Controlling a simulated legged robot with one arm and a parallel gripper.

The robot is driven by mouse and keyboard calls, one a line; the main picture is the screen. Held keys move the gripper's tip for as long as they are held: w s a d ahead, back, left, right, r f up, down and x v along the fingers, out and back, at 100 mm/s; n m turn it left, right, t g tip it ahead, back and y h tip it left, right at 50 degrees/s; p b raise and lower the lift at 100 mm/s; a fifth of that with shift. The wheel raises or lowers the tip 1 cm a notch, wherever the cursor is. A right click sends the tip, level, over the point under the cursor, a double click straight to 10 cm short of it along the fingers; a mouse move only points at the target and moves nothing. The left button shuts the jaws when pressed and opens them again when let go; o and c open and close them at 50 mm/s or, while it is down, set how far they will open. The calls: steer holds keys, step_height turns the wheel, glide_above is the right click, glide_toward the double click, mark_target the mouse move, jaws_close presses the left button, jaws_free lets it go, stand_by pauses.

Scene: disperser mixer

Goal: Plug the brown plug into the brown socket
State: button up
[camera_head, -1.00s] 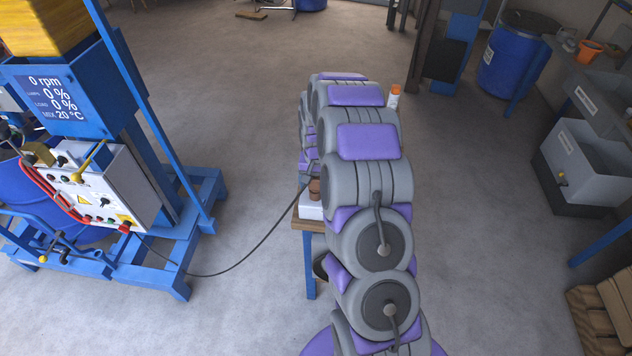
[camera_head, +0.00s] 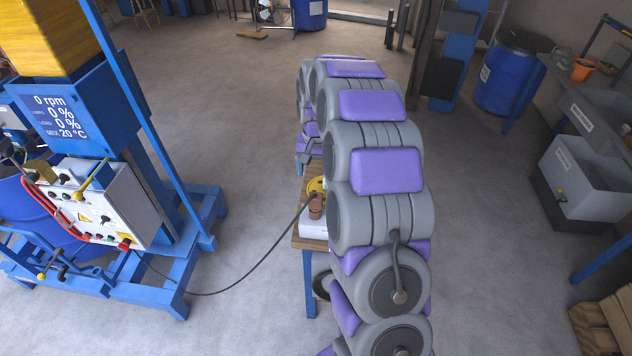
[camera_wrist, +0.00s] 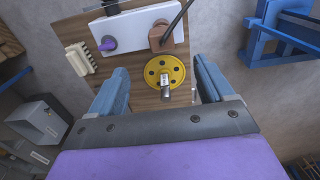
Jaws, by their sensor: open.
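A brown plug (camera_head: 316,207) with a dark cable stands on the white socket block on the small table. In the wrist view the brown piece (camera_wrist: 167,40) is at the block's right end, with the cable rising from it. It appears to sit at the brown socket, which it hides; I cannot tell how deeply it is seated. My gripper (camera_wrist: 160,66) is open, with its two blue fingers spread either side of a yellow disc and nothing held between them. The brown plug is beyond the fingertips, apart from them. In the head view my arm largely hides the gripper.
The white block (camera_wrist: 127,28) also carries a purple piece (camera_wrist: 107,44). The yellow disc (camera_wrist: 152,72) has a small metal part near its lower edge. The wooden tabletop (camera_wrist: 120,100) lies beneath. The cable (camera_head: 245,272) runs to the mixer's control panel (camera_head: 100,205). Open floor lies around the table.

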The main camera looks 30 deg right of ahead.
steer(key=shift+r, duration=1.55)
steer(key=s+a+r+n+b, duration=0.1)
steer(key=s+a+r+n, duration=0.1)
steer(key=s+a, duration=0.5)
steer(key=s+a+r+n+b, duration=0.1)
steer(key=s+a+r+n, duration=0.2)
steer(key=s, duration=0.6)
steer(key=s+a+f+n+g+b, duration=0.1)
steer(key=s+a+f, duration=0.1)
steer(key=s, duration=0.9)
steer(key=s+a+f+b, duration=0.1)
steer(key=s+a, duration=0.3)
steer(key=s, duration=0.8)
steer(key=shift+s+a+f+n+g+b, duration=0.25)
steer(key=shift+f+n+g+b, duration=0.15)
steer(key=shift+b, duration=0.1)
